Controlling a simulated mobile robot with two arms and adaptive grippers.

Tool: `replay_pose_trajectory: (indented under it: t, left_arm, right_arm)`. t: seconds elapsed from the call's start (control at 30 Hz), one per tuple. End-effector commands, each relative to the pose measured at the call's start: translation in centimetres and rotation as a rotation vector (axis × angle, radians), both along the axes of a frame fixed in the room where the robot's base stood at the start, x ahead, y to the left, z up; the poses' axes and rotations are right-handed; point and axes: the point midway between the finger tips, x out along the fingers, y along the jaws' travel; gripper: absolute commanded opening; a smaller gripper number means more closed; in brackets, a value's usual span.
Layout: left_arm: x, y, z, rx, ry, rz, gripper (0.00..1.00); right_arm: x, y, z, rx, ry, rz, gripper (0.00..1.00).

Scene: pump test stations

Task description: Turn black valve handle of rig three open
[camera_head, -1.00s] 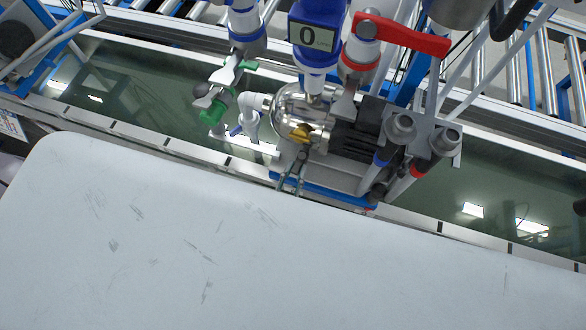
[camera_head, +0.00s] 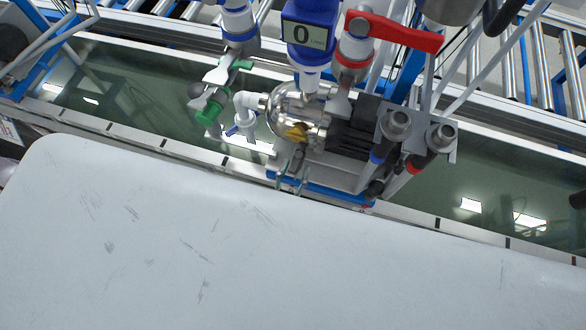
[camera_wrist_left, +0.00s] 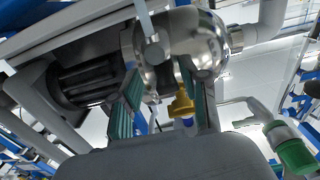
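My left gripper (camera_head: 291,170) shows only as thin fingers low in front of the pump. My right gripper is out of view.
A display reading 0 (camera_head: 304,35) stands above the pump. Grey hose fittings (camera_head: 397,123) are close at its right. A pale scuffed surface fills the foreground.

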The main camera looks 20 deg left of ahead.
Motion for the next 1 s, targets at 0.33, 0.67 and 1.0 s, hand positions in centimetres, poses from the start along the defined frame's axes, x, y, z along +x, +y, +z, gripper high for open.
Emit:
replay_pose_trajectory:
  t: [0.33,0.67,1.0]
  left_arm:
    - [-0.4,0.2,-0.1,0.001,0.003,0.003,0.5]
    - [-6.2,0.4,-0.2,0.002,0.006,0.002,0.5]
    - [-11.4,0.6,-0.1,0.001,0.002,0.001,0.5]
  right_arm:
    - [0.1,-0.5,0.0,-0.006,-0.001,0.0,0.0]
    - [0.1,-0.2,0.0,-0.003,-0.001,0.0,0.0]
    - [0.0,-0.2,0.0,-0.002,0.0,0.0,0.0]
